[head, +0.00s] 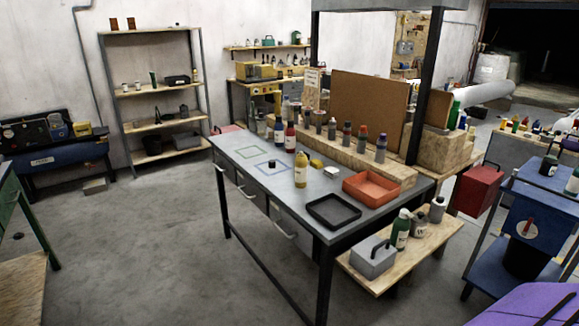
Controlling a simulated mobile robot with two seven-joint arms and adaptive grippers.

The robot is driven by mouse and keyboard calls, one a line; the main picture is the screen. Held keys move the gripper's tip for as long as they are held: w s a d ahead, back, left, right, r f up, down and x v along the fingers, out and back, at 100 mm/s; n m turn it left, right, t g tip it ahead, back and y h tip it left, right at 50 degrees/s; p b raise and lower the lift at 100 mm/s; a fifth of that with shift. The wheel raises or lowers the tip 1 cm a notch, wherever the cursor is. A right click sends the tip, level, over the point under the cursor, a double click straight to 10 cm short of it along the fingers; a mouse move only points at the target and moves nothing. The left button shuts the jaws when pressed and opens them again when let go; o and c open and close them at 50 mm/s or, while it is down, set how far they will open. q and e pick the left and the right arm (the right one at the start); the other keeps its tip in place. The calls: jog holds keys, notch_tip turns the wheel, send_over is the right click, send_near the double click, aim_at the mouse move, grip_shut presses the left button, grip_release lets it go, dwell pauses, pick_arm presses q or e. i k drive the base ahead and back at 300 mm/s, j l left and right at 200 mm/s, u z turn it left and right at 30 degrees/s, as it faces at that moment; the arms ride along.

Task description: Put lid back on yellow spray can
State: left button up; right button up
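A yellow spray can (300,169) stands upright on the grey workbench (258,180), near the middle of its top. A small yellow piece (316,163), which looks like a lid, lies on the bench just right of and behind the can. The top of the can is too small to make out clearly. Neither of my grippers shows in the head view.
A black tray (334,224) and an orange tray (355,195) lie at the bench's right end. Red (290,137) and blue-topped cans stand behind the yellow one. A small black item (271,167) sits in a blue outline. Floor (150,240) left of the bench is clear.

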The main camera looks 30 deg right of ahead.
aim_at(302, 160)
jog(key=i+z, duration=0.15)
jog(key=z, duration=0.3)
jog(key=i+z, duration=0.15)
jog(key=z, duration=0.3)
jog(key=i+j+z, duration=0.1)
jog(key=z, duration=0.35)
jog(key=i+j+z, duration=0.45)
jog(key=j, duration=0.15)
jog(key=i+j+z, duration=0.2)
jog(key=j, duration=0.15)
jog(key=i+j+z, duration=0.1)
jog(key=j, duration=0.25)
jog(key=i+j+z, duration=0.1)
jog(key=j, duration=0.25)
jog(key=j+z, duration=0.1)
jog(key=j, duration=0.25)
jog(key=i+j, duration=0.15)
jog(key=j, duration=0.25)
jog(key=i+j, duration=0.1)
jog(key=j, duration=0.35)
jog(key=i+j, duration=0.15)
jog(key=j, duration=0.25)
jog(key=i+j, duration=0.1)
jog(key=j, duration=0.3)
jog(key=i+j, duration=0.15)
jog(key=j, duration=0.25)
jog(key=i+j, duration=0.1)
jog(key=j, duration=0.35)
jog(key=i+l+z, duration=0.05)
